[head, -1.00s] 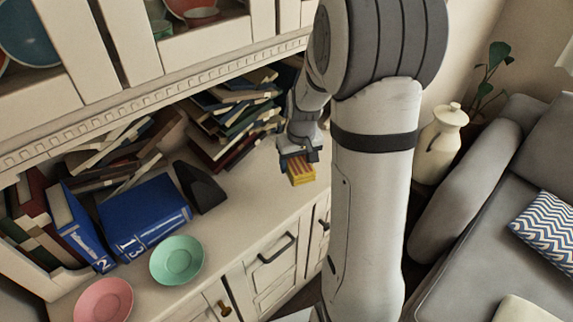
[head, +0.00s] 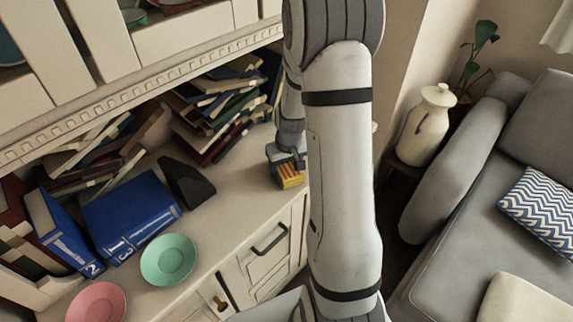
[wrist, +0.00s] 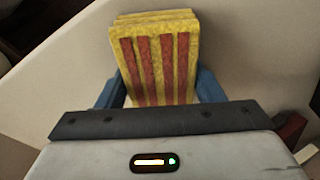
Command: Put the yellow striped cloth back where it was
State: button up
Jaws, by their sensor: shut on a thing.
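The yellow cloth (wrist: 153,60) with red stripes looks like a folded, thick block in the wrist view. It stands between the two blue fingers of my gripper (wrist: 155,92), which are shut on it. In the head view the cloth (head: 290,178) shows small at the end of my gripper (head: 284,166), over the right end of the cabinet's counter (head: 215,222). I cannot tell whether the cloth touches the counter. My own arm hides what lies to the right of it.
A green plate (head: 168,260) and a pink plate (head: 96,303) are on the counter. Blue binders (head: 128,215), a dark wedge-shaped object (head: 187,182) and piled books (head: 215,115) stand at the back. A cream jar (head: 427,125) and a grey sofa (head: 450,200) are to the right.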

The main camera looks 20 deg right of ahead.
aim_at(288, 169)
jog(key=shift+s, duration=0.1)
jog(key=shift+f, duration=0.1)
jog(key=o, duration=0.9)
jog(key=shift+o, duration=0.2)
notch_tip(288, 169, up, 12)
jog(key=s, duration=0.2)
jog(key=s+a+r, duration=0.4)
jog(key=s+a, duration=0.1)
jog(key=s, duration=0.3)
jog(key=s+a+r+t, duration=0.1)
jog(key=s+a+r, duration=0.4)
jog(key=s, duration=0.4)
jog(key=shift+s+r, duration=0.15)
jog(key=shift+s, duration=0.15)
